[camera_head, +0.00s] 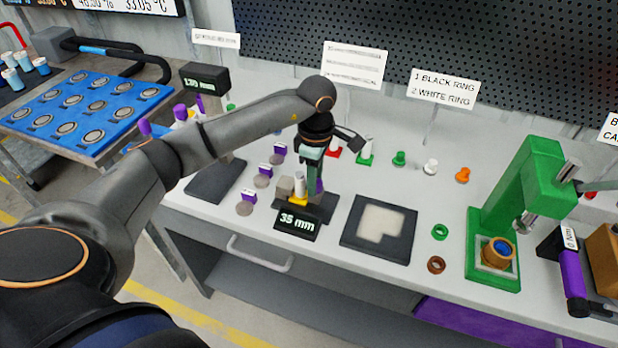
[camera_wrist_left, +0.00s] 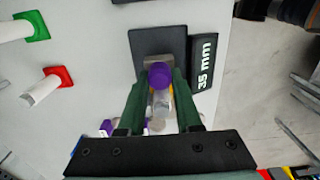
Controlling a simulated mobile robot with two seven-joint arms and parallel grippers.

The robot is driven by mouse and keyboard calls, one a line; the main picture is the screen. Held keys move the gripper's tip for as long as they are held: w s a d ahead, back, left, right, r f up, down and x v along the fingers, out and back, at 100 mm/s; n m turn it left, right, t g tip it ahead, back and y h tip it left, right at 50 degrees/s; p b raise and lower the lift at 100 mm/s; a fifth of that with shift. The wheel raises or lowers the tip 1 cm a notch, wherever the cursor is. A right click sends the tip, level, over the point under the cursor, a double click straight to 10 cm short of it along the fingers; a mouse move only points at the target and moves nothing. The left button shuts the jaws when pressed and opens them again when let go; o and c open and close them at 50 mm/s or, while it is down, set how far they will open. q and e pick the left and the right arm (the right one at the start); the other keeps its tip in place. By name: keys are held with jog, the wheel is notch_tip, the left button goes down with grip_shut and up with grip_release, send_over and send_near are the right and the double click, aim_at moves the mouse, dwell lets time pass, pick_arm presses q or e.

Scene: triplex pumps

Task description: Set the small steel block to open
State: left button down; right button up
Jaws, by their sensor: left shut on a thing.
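A small gauge stand with a dark base (camera_head: 320,208) and a display reading 35 mm (camera_head: 297,223) stands on the bench; its display also shows in the left wrist view (camera_wrist_left: 204,62). On it are a grey steel-coloured block (camera_head: 285,187), an upright steel cylinder (camera_head: 299,184) and a yellow part (camera_head: 298,200). My left gripper (camera_head: 312,178) points down at this stand. In the left wrist view, its green fingers (camera_wrist_left: 158,88) are shut on a purple-capped part (camera_wrist_left: 160,75), with the steel cylinder (camera_wrist_left: 160,104) close by. The fingers partly hide the block. My right gripper is not in view.
A dark pad with a pale inset (camera_head: 379,222) lies to the right, then a green press (camera_head: 510,205). A taller gauge reading 130 mm (camera_head: 205,80) stands behind my left arm. Red and green stands (camera_head: 365,152) are behind the gripper. Purple-tagged discs (camera_head: 262,181) lie left.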

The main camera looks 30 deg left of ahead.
pick_arm(q)
jog(key=shift+w+d, duration=0.15)
jog(key=shift+d, duration=0.55)
jog(key=shift+w+d, duration=0.15)
jog(key=shift+d, duration=0.55)
jog(key=c, duration=0.6)
grip_release()
notch_tip(320, 180, up, 13)
jog(key=b, duration=0.1)
jog(key=shift+f, duration=0.2)
jog(key=shift+s+f, duration=0.1)
